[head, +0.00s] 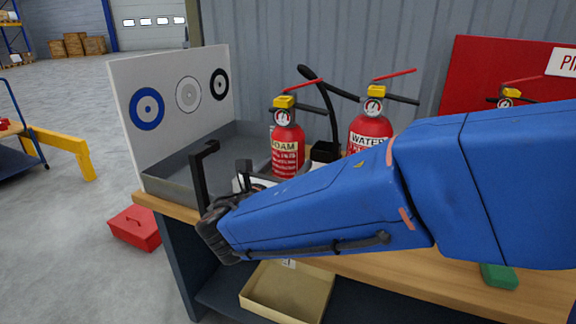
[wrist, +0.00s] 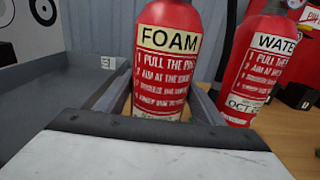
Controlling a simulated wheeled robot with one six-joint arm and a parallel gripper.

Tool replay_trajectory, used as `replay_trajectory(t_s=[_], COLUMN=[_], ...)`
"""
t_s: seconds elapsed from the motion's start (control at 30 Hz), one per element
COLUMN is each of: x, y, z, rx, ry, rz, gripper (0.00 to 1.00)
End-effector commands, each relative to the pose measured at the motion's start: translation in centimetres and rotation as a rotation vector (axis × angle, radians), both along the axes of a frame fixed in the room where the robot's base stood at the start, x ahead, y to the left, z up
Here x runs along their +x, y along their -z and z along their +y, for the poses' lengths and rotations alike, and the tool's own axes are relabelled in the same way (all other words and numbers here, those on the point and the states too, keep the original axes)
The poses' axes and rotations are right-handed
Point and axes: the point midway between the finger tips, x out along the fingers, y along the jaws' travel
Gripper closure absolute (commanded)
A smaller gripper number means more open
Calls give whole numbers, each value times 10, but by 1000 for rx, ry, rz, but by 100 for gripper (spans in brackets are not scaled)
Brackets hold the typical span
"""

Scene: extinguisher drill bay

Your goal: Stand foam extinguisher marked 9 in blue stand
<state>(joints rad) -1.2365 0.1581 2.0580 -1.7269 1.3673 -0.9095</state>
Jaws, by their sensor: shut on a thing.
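A red foam extinguisher (head: 287,143) with a yellow head and a FOAM label stands upright left of centre in the head view. It fills the middle of the wrist view (wrist: 165,70). My gripper (wrist: 158,108) is shut on its body, with one grey finger on each side. My blue arm hides most of the gripper in the head view. The extinguisher's base is hidden, so I cannot tell whether it touches the surface below. I cannot read a 9 on it. No blue stand can be made out.
A red water extinguisher (head: 370,130) stands close on the right. A grey tray (head: 165,183) lies at left before a white board (head: 140,75) with blue, white and black rings. A red panel (head: 470,75) is behind at right. A wooden bench edge (head: 400,281) runs in front.

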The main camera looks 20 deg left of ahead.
Motion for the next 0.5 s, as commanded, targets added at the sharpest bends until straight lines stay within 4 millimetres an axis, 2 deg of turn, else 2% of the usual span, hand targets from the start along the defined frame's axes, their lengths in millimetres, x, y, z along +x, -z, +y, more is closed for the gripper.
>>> replay_trajectory(t_s=[0.5], x=[0], y=[4], z=[0], rx=[3], ry=[0], rz=[-4], gripper=[83])
